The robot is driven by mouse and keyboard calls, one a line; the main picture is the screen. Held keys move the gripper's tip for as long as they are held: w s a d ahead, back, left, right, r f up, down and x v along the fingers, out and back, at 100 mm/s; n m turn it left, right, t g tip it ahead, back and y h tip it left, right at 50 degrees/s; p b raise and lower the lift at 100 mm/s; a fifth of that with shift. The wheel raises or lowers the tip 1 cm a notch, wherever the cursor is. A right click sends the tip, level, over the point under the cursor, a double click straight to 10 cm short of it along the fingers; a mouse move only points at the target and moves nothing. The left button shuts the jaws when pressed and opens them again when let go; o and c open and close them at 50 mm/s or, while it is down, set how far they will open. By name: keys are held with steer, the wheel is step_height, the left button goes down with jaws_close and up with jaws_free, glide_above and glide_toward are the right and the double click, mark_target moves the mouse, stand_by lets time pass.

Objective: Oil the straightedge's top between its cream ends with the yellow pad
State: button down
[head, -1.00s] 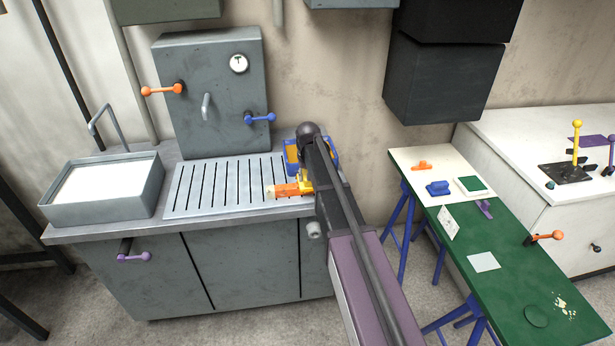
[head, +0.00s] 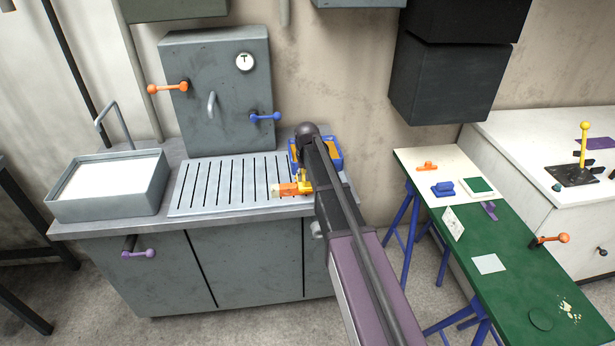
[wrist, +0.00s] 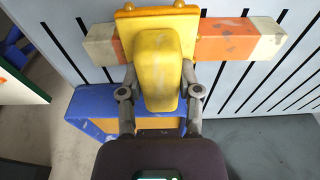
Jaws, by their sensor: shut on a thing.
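The straightedge is an orange bar (wrist: 228,39) with cream ends (wrist: 101,45). It lies across the grey slatted drainboard, and in the head view its orange part (head: 291,189) shows left of my arm. My gripper (wrist: 160,85) is shut on the yellow pad (wrist: 157,62), which has a block-shaped grip and a wider plate. The pad is over the bar, nearer the left cream end in the wrist view. It also shows in the head view (head: 304,178). The pad's underside is hidden, so I cannot tell whether it touches the bar.
A blue tray (head: 335,147) with an orange-brown inside stands behind my gripper, partly hidden by my arm. A grey basin (head: 62,207) is on the left, and a grey cabinet (head: 218,100) stands behind the drainboard (head: 195,190). A green-and-white bench (head: 520,250) stands right.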

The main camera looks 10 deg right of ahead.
mark_target(290, 185)
steer(key=shift+a, duration=0.55)
steer(key=shift+a, duration=0.8)
steer(key=shift+w+a, duration=0.1)
steer(key=shift+a, duration=0.6)
steer(key=shift+a, duration=0.1)
steer(key=shift+a, duration=0.7)
steer(key=shift+r, duration=0.15)
